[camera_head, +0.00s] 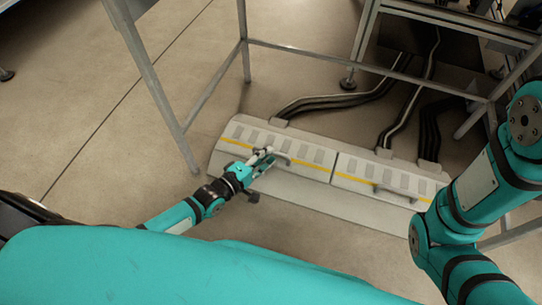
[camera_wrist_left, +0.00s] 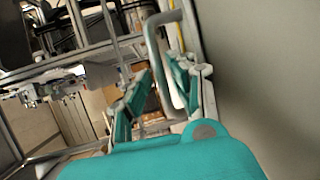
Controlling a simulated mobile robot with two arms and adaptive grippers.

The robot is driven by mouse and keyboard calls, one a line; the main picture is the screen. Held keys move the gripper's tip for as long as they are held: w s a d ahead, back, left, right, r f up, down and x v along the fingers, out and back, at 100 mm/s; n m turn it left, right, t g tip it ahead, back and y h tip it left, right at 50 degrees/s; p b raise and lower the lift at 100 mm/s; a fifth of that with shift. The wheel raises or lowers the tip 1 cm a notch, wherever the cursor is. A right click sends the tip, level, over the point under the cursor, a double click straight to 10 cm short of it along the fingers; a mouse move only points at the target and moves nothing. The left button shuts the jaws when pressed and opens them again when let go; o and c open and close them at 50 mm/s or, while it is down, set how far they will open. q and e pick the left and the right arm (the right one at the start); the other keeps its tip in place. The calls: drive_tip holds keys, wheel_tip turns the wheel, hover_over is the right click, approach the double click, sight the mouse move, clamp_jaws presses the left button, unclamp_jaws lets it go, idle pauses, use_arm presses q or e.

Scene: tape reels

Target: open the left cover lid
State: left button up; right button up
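The left cover lid (camera_head: 235,132) is a light grey panel with slots and a yellow stripe, lying closed on the floor unit. Its bar handle (camera_head: 300,162) shows at the lid's middle, partly hidden by my left gripper. My left gripper (camera_head: 265,160) is at this handle. In the left wrist view the handle (camera_wrist_left: 157,50) reaches down between the two teal fingers of the left gripper (camera_wrist_left: 160,95). The fingers stand apart, with the handle close to the right one. Contact cannot be told. My right arm shows at the right, but its gripper is outside the view.
The right cover lid (camera_head: 345,165), with its own handle (camera_head: 376,188), lies closed beside the left one. Black cables (camera_head: 335,101) run behind the lids. A metal frame (camera_head: 165,105) stands around them, with a leg close to the left lid. Floor is open at left.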

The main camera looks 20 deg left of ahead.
sight(276, 146)
use_arm(q)
drive_tip(key=shift+b+x, duration=0.35)
drive_tip(key=shift+x, duration=0.9)
clamp_jaws()
